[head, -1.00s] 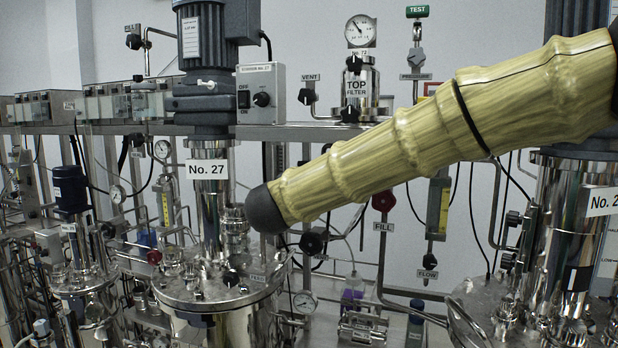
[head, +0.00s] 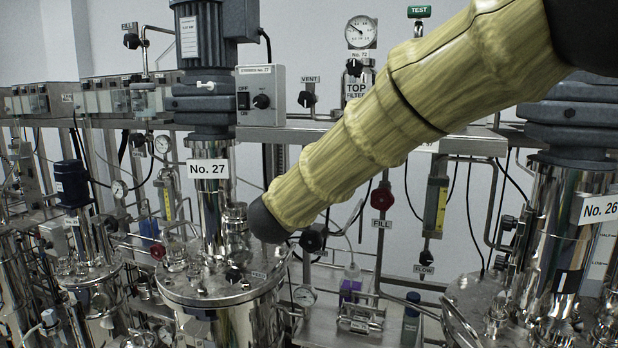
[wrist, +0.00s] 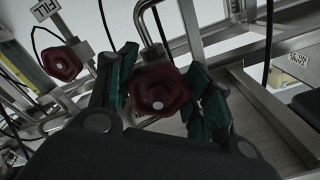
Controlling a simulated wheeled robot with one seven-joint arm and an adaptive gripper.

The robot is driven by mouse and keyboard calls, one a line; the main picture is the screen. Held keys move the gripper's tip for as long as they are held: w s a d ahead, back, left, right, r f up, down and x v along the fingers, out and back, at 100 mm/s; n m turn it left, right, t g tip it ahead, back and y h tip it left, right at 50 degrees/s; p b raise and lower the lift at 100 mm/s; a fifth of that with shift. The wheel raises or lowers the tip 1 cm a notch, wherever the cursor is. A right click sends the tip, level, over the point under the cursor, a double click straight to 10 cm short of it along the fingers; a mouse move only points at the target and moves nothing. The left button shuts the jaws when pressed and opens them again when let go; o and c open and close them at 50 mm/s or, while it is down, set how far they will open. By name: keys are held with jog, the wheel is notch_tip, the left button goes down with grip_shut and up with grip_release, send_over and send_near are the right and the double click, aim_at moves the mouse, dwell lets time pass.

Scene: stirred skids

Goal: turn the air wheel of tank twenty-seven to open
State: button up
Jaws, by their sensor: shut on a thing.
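In the wrist view my gripper (wrist: 161,80) has its two teal fingers on either side of a dark red wheel (wrist: 160,92) with a pale centre, and is shut on it. No label for this wheel is readable there.
A second red wheel (wrist: 62,62), by a "FILL" label, is close to the left finger; it also shows in the head view (head: 382,198). Metal pipes and rails surround the gripper. Tank No. 26 (head: 560,235) stands at the right.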

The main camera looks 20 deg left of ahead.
jog(key=shift+s+f+n, duration=0.15)
jog(key=shift+f+n, duration=0.35)
jog(key=o, duration=0.9)
jog(key=shift+r, duration=0.1)
jog(key=shift+o, duration=0.8)
jog(key=shift+r, duration=0.2)
jog(key=s, duration=1.2)
jog(key=shift+a, duration=0.15)
